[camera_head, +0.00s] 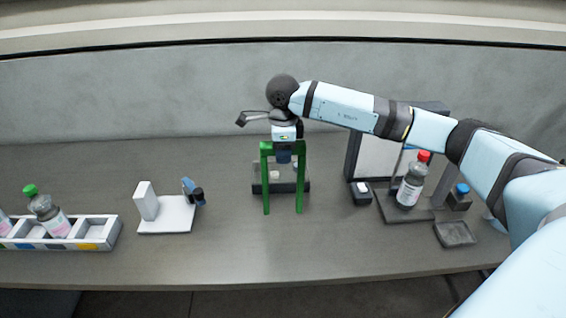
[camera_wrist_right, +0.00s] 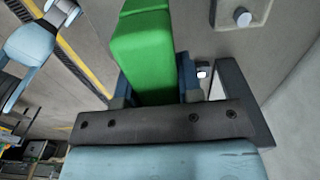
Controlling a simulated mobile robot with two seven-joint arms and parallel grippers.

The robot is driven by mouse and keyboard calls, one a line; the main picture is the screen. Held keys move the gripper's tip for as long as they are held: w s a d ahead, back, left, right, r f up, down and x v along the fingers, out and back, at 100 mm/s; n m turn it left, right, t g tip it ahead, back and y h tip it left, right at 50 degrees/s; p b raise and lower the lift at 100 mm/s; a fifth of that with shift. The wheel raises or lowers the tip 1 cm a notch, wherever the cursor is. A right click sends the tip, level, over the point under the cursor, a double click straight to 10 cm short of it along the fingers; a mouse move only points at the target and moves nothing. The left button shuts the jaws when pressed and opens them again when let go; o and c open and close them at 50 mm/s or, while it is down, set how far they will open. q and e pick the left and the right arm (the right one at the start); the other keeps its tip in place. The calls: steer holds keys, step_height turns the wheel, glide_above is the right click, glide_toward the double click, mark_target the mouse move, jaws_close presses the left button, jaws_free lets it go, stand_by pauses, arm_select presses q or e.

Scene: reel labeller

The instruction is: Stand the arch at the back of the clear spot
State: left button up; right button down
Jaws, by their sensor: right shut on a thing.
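The green arch (camera_head: 301,182) is upright in the middle of the table in the head view, its two legs pointing down. My right gripper (camera_head: 284,156) is shut on the arch's top bar from above. In the right wrist view the green bar (camera_wrist_right: 145,60) fills the space between the fingers of my right gripper (camera_wrist_right: 152,85). I cannot tell whether the feet touch the table. A low dark block (camera_head: 262,188) with pale pieces shows through and beside the arch. No marked clear spot can be made out. My left gripper is not in view.
A white stand (camera_head: 165,226) with a blue-black device is left of the arch. A white rack (camera_head: 112,232) with bottles is at far left. A red-capped bottle (camera_head: 410,186), a dark frame (camera_head: 352,155) and a dark tray (camera_head: 456,234) are at right. The front middle is bare.

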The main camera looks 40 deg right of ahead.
step_height(320, 180, down, 5)
steer(key=shift+r+p, duration=0.2)
steer(key=shift+p, duration=0.15)
steer(key=shift+f, duration=0.2)
steer(key=c, duration=0.8)
jaws_free()
steer(key=shift+r, duration=0.1)
